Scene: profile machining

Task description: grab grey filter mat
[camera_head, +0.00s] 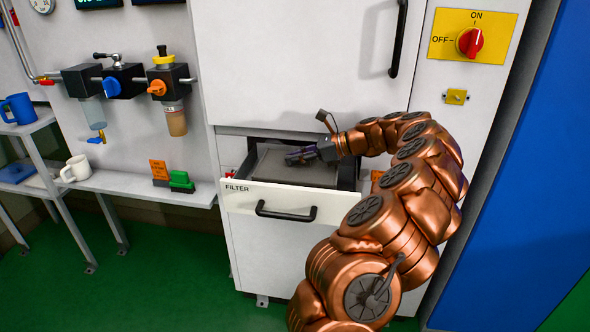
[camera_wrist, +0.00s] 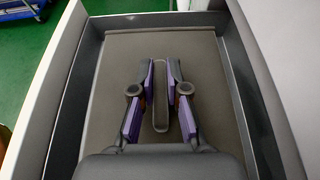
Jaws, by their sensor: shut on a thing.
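The grey filter mat (camera_head: 278,168) lies in the open drawer marked FILTER. In the wrist view the mat (camera_wrist: 120,70) fills most of the drawer floor, and a raised oblong grip (camera_wrist: 160,100) stands at its middle. My gripper (camera_head: 302,156) is inside the drawer, over the mat. In the wrist view the purple-padded fingers of my gripper (camera_wrist: 160,80) are on either side of the raised grip and shut on it. The near part of the mat is hidden under my gripper.
The drawer front (camera_head: 290,199) has a black handle (camera_head: 286,212) and is pulled out of the white cabinet (camera_head: 290,70). Dark drawer walls (camera_wrist: 78,90) border the mat closely. A side shelf (camera_head: 130,186) with a white mug (camera_head: 76,168) stands left.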

